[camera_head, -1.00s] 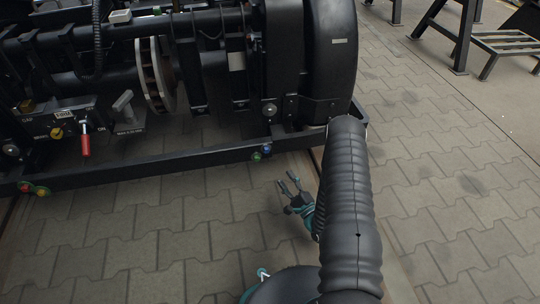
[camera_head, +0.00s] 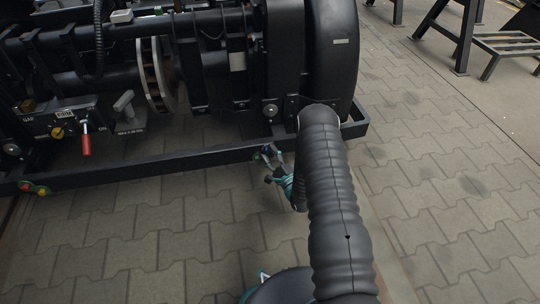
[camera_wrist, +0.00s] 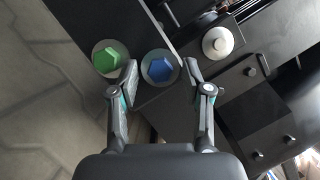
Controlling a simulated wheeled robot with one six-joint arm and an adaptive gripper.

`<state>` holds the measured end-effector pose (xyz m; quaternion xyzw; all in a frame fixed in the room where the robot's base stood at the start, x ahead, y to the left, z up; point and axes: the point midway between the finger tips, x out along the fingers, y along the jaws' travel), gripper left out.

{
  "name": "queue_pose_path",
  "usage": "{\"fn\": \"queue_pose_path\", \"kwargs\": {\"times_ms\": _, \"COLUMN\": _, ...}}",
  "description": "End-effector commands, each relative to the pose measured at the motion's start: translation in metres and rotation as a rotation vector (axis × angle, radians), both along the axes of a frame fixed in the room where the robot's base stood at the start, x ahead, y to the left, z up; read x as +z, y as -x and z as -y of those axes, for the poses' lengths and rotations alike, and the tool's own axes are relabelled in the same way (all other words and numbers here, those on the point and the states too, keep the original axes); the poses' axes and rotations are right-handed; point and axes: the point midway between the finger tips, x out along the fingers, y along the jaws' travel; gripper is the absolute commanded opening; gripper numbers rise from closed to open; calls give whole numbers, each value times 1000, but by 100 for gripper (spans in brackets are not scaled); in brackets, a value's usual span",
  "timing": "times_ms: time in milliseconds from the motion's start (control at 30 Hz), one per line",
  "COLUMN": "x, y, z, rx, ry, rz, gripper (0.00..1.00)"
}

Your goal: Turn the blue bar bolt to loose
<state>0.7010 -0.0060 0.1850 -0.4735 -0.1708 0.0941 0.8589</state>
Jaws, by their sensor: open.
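The blue bar bolt (camera_wrist: 160,69) is a blue hex head on a round grey washer, set in the dark bar (camera_wrist: 110,25). In the wrist view my gripper (camera_wrist: 160,78) is open, with one finger on each side of the blue bolt. I cannot tell whether the fingers touch it. A green hex bolt (camera_wrist: 110,59) sits just left of it, outside the left finger. In the head view my gripper (camera_head: 270,163) is at the bar's front face, and it partly hides the bolts there.
A grey round knob (camera_wrist: 217,42) is right of the blue bolt. At the bar's left end are red and green bolts (camera_head: 34,188). A red-handled switch (camera_head: 86,141) and grey lever (camera_head: 126,108) stand behind the bar. The paved floor (camera_head: 440,200) at right is clear.

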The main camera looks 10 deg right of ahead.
Motion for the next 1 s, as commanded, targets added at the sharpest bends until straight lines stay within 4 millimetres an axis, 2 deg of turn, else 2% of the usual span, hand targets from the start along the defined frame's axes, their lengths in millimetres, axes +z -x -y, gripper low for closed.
{"fn": "queue_pose_path", "kwargs": {"times_ms": 167, "x": 0, "y": 0, "z": 0, "rx": 0, "ry": 0, "rz": 0, "gripper": 49}}
{"fn": "queue_pose_path", "kwargs": {"times_ms": 200, "x": 0, "y": 0, "z": 0, "rx": 0, "ry": 0, "rz": 0, "gripper": 44}}
{"fn": "queue_pose_path", "kwargs": {"times_ms": 367, "x": 0, "y": 0, "z": 0, "rx": 0, "ry": 0, "rz": 0, "gripper": 4}}
{"fn": "queue_pose_path", "kwargs": {"times_ms": 400, "x": 0, "y": 0, "z": 0, "rx": 0, "ry": 0, "rz": 0, "gripper": 0}}
{"fn": "queue_pose_path", "kwargs": {"times_ms": 767, "x": 0, "y": 0, "z": 1, "rx": 0, "ry": 36, "rz": 0, "gripper": 0}}
{"fn": "queue_pose_path", "kwargs": {"times_ms": 1000, "x": 2, "y": 0, "z": 2, "rx": -1, "ry": 170, "rz": 1, "gripper": 0}}
